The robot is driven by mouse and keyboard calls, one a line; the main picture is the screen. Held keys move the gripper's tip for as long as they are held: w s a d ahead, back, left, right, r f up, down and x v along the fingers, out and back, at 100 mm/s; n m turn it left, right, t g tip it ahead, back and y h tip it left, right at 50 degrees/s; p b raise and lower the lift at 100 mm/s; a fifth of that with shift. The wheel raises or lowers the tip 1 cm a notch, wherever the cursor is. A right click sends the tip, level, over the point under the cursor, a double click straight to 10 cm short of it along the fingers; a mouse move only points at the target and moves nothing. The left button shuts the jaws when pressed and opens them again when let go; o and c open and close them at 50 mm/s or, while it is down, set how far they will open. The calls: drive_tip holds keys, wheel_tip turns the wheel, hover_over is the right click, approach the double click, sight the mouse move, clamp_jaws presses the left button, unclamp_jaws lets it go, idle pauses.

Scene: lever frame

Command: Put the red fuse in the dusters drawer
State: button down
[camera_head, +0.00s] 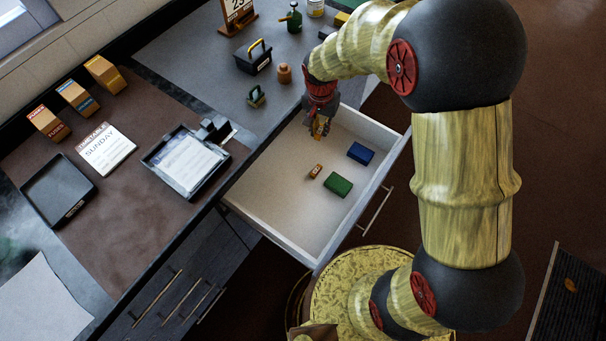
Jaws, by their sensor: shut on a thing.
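My gripper (320,127) points down over the back part of an open white drawer (262,196). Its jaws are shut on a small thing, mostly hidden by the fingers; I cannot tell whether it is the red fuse. A small orange-red piece (315,171) lies on the drawer floor, apart from the gripper; it is too small to identify surely. A green block (338,185) and a blue block (360,153) lie to its right in the same drawer. I can read no label on the drawer.
The desk beside the drawer holds a black tray with paper (153,162), an empty black tray (58,205), a day sign (105,148) and several small boxes (76,97). A black caddy (253,57) and a green bottle (291,19) stand farther back. The drawer's near-left floor is clear.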

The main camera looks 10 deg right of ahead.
drive_tip(key=s+a+f+m+b, duration=0.1)
drive_tip(key=a+f+m+b, duration=0.1)
drive_tip(key=a+f, duration=0.1)
drive_tip(key=b, duration=0.5)
hover_over(282, 189)
drive_tip(key=f, duration=0.8)
drive_tip(key=shift+w+d+f, duration=0.1)
drive_tip(key=shift+w+d, duration=0.2)
drive_tip(key=shift+d, duration=0.1)
drive_tip(key=shift+s+a+f+m, duration=0.3)
drive_tip(key=shift+s+a+f, duration=0.05)
drive_tip(key=shift+f, duration=0.2)
drive_tip(key=shift+s+a+f+b, duration=0.15)
drive_tip(key=shift+f+b, duration=0.75)
drive_tip(key=shift+f, duration=0.75)
drive_tip(key=shift+f, duration=0.1)
drive_tip(key=c, duration=2.2)
unclamp_jaws()
drive_tip(key=o, duration=0.4)
drive_tip(key=shift+o, duration=0.2)
